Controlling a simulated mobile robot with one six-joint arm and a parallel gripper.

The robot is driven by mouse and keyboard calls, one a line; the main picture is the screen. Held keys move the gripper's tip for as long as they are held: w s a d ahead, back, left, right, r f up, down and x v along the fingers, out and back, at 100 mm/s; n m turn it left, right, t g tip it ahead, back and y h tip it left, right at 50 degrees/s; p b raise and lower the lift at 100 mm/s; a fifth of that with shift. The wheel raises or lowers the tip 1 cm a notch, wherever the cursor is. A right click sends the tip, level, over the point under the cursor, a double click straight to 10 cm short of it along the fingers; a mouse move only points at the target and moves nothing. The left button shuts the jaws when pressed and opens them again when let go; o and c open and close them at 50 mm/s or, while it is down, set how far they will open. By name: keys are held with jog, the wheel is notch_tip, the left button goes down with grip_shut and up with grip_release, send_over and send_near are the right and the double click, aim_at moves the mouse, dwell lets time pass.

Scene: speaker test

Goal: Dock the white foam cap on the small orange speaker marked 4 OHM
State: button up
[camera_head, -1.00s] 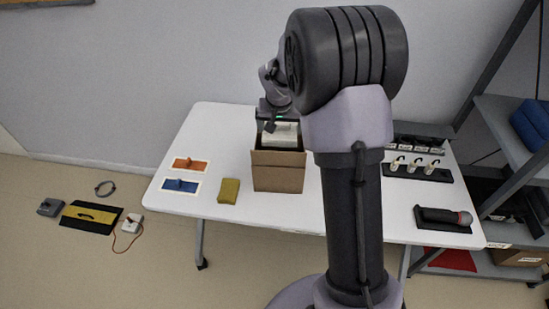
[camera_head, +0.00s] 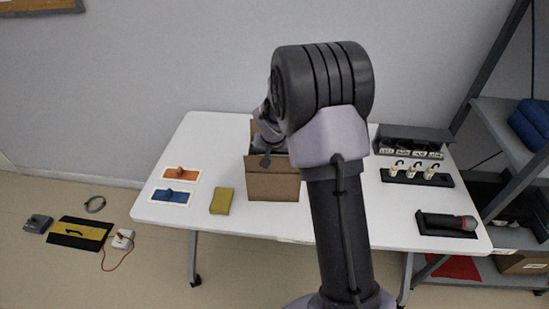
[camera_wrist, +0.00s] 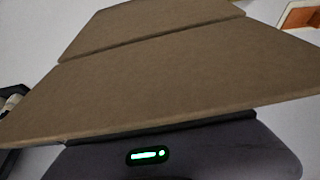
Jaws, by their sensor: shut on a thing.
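My gripper's dark housing with a green light (camera_wrist: 150,155) shows at the bottom of the wrist view, behind brown cardboard. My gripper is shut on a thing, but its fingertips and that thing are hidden. In the head view my wrist reaches down at the open cardboard box (camera_head: 273,187). The box's panels (camera_wrist: 160,85) fill the middle of the wrist view. I cannot make out a white foam cap or a speaker marked 4 OHM. A small orange piece (camera_head: 180,173) lies on a white card at the table's left; no marking is readable.
A blue piece (camera_head: 171,196) and a yellow block (camera_head: 221,201) lie left of the box. A dark labelled rack (camera_head: 413,140), white hooked pieces (camera_head: 415,172) and a red-ended device (camera_head: 468,223) stand at right. The table (camera_head: 225,135) is clear behind the orange piece.

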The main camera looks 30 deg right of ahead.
jog(key=shift+f, duration=0.3)
jog(key=o, duration=1)
jog(key=shift+c, duration=0.2)
jog(key=s+a+f+p+v, duration=0.1)
jog(key=a+p+v, duration=0.1)
jog(key=v, duration=1.1)
jog(key=s+a+f+p+v, duration=0.1)
jog(key=s+a+p+v, duration=0.15)
jog(key=v, duration=1.05)
jog(key=s+a+r+t+y, duration=0.1)
jog(key=s+a+r+y, duration=0.1)
jog(key=s+a, duration=0.3)
jog(key=s+a+r+n+y, duration=0.1)
jog(key=s+a, duration=0.5)
jog(key=s, duration=0.7)
jog(key=shift+s+r+n+t+y, duration=0.35)
jog(key=shift+r+y, duration=0.25)
jog(key=shift+r, duration=0.35)
jog(key=shift+s+d, duration=0.1)
